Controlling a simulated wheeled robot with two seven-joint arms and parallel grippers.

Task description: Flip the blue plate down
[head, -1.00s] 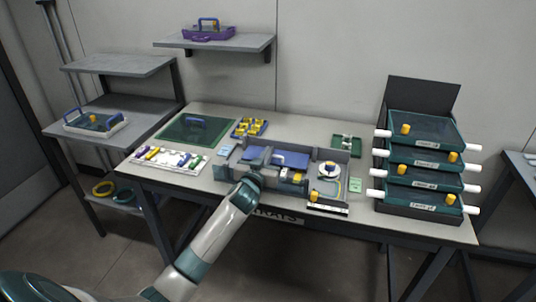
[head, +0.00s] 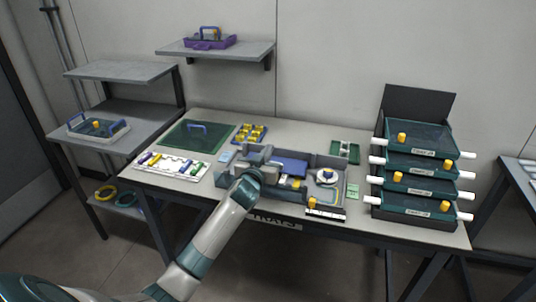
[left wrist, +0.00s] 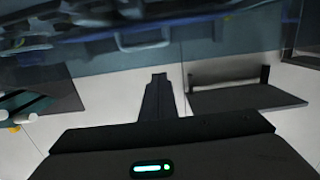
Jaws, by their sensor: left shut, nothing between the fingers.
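The blue plate (head: 290,166) shows in the head view in the middle of the grey workstation tray (head: 325,161) on the table. Its broad face shows behind the splicing parts, and I cannot tell its exact tilt. My left arm reaches in from below, and its wrist hides part of the tray. My left gripper is over the left part of the tray, to the left of the blue plate. Its shut, empty fingers show best in the left wrist view (left wrist: 159,80). I cannot tell whether it touches anything. My right gripper is in neither view.
A white rack of coloured pieces (head: 167,163) and a green mat with a blue handle (head: 210,139) lie left of the tray. A yellow-topped holder (head: 250,133) stands behind it. Stacked green drawers (head: 421,178) stand at the right. A white spool (head: 326,176) is in the tray.

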